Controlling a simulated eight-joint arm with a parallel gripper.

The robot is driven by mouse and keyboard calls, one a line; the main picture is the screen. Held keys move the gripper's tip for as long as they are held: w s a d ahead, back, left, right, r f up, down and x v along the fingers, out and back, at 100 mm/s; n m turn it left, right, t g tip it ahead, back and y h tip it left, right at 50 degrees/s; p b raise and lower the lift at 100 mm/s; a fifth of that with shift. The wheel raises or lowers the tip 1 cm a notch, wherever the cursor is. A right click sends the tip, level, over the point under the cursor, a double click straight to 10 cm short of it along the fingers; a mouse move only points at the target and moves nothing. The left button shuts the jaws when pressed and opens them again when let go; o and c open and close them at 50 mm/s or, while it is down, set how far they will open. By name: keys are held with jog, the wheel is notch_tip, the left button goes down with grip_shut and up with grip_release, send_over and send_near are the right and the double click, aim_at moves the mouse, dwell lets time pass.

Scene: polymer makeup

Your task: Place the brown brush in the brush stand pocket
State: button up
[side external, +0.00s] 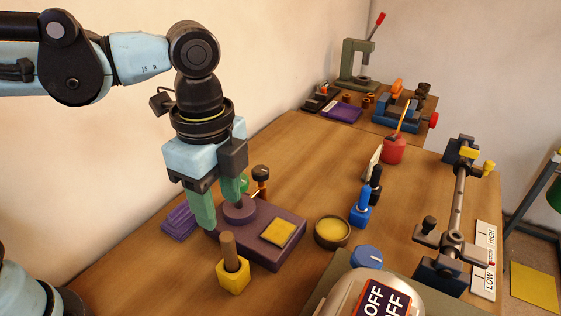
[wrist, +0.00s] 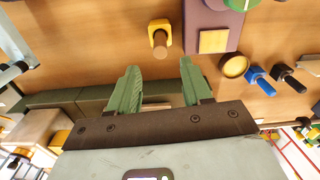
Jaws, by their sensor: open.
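A brown round handle (side external: 229,250) stands upright in a small yellow block (side external: 233,276), at the lower left of the side view. The handle (wrist: 159,45) and yellow block (wrist: 158,27) also show in the wrist view, ahead of my fingers and roughly in line with the gap between them. I cannot tell whether the yellow block is the brush's own base or a stand pocket. My gripper (side external: 218,212) is open and empty, pointing down, above and behind the handle in the side view. Its two green fingers (wrist: 160,68) are apart and touch nothing visible in the wrist view.
A purple block (side external: 262,242) with a yellow pad stands right beside the yellow block. A round yellow dish (side external: 332,232), a blue bottle-like item (side external: 360,208) and a black one (side external: 376,186) stand farther right. A rail fixture (side external: 460,195) lines the right edge.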

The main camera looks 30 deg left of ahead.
jog(key=shift+a+r, duration=0.1)
jog(key=shift+a, duration=0.15)
jog(key=w+a+f+n+t, duration=0.1)
jog(key=a+f+n+t, duration=0.1)
jog(key=a+n, duration=0.6)
jog(key=w+a+f+n+t, duration=0.1)
jog(key=a+f+n+t, duration=0.1)
jog(key=a+n+t, duration=0.3)
jog(key=a+n, duration=0.4)
jog(key=shift+w+f, duration=0.15)
jog(key=shift+w, duration=0.1)
